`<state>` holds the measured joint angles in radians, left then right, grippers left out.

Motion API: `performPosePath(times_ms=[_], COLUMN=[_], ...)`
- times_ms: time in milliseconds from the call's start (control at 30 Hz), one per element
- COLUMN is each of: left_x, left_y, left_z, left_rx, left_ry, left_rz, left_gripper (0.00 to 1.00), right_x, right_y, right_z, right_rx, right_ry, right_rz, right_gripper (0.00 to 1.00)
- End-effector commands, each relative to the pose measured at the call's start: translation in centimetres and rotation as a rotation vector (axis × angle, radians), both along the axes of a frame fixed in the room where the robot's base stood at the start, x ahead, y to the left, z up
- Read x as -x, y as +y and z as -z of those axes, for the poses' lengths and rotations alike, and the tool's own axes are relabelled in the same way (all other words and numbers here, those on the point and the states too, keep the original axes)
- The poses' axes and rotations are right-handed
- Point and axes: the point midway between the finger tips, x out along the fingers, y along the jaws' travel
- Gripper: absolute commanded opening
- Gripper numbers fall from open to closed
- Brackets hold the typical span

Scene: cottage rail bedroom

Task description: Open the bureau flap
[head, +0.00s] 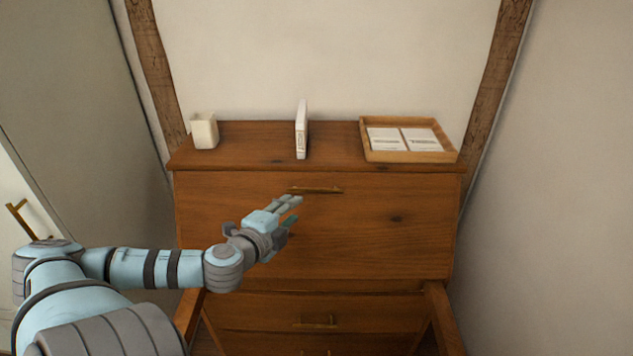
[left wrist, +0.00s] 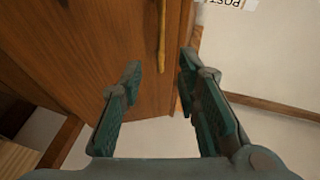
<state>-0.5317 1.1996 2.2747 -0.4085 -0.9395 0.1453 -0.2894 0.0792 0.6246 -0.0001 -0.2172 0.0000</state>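The bureau flap (head: 385,245) is the broad wooden front panel below the bureau top, and it stands upright and shut. Its slim brass handle (head: 316,190) is a horizontal bar near the flap's upper edge. My left gripper (head: 294,210) is in front of the flap, just below and left of the handle in the head view. In the left wrist view my left gripper (left wrist: 160,68) has its two fingers apart with nothing between them. The handle (left wrist: 161,38) shows there beyond the fingertips, apart from them. My right gripper is in neither view.
On the bureau top (head: 250,150) stand a white cup (head: 204,132), an upright white book (head: 301,130) and a wooden tray (head: 409,158) with white cards. Drawers (head: 315,312) lie below the flap, with wooden bars (head: 443,318) projecting at both sides. A wall is close on the right.

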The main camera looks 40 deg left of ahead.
Motion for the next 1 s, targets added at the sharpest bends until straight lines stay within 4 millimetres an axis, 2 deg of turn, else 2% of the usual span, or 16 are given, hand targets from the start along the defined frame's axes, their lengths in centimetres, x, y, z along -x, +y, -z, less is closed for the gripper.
performPosePath(times_ms=[167, 333, 600, 800, 1000], left_x=[-1.8, -5.3, -11.2, -13.1, -13.3], left_y=[0.2, 1.2, 2.9, 3.5, 3.6], left_z=[0.8, 1.8, 3.1, 3.6, 3.6], left_rx=[-0.004, 0.004, 0.008, 0.002, -0.001], left_ry=[-0.01, -0.016, -0.01, -0.007, -0.005], left_rz=[0.007, 0.005, 0.008, 0.01, 0.012], left_gripper=[0.3, 0.3, 0.3, 0.3, 0.3], right_x=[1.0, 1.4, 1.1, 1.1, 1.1], right_y=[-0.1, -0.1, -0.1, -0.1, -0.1], right_z=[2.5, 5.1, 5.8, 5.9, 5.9], right_rx=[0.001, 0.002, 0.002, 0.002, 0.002], right_ry=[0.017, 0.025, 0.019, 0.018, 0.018], right_rz=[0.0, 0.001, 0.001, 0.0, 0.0], right_gripper=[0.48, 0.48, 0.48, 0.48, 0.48])
